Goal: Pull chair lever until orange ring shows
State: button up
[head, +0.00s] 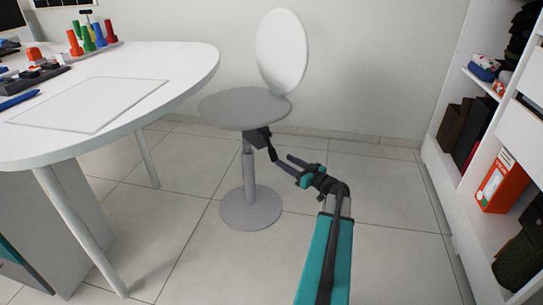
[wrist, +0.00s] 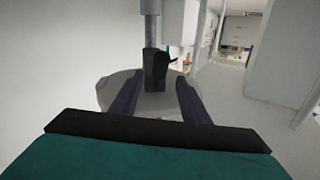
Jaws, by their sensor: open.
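The chair has a grey seat (head: 243,108), a white oval back (head: 281,50) and a grey column on a round base (head: 250,209). A black block (head: 257,138) sits under the seat, and a thin dark lever (head: 272,153) hangs down from its right side. My gripper (head: 283,161) is open, its purple fingers pointing at the lever's lower end; whether they touch it, I cannot tell. In the wrist view the black block (wrist: 155,70) shows between and beyond the fingers, against the seat's underside (wrist: 110,92). I see no orange ring.
A white table (head: 190,75) with colourful items stands at the left, its leg near the chair. An open white wardrobe (head: 452,160) with boxes and folded clothes stands at the right. The tiled floor (head: 385,225) between chair and wardrobe is free except for my arm.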

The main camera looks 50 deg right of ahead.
aim_at(273, 153)
jog(key=w+b, duration=0.1)
jog(key=w, duration=0.8)
jog(key=shift+d, duration=0.1)
jog(key=shift+s, duration=0.1)
jog(key=shift+c, duration=0.5)
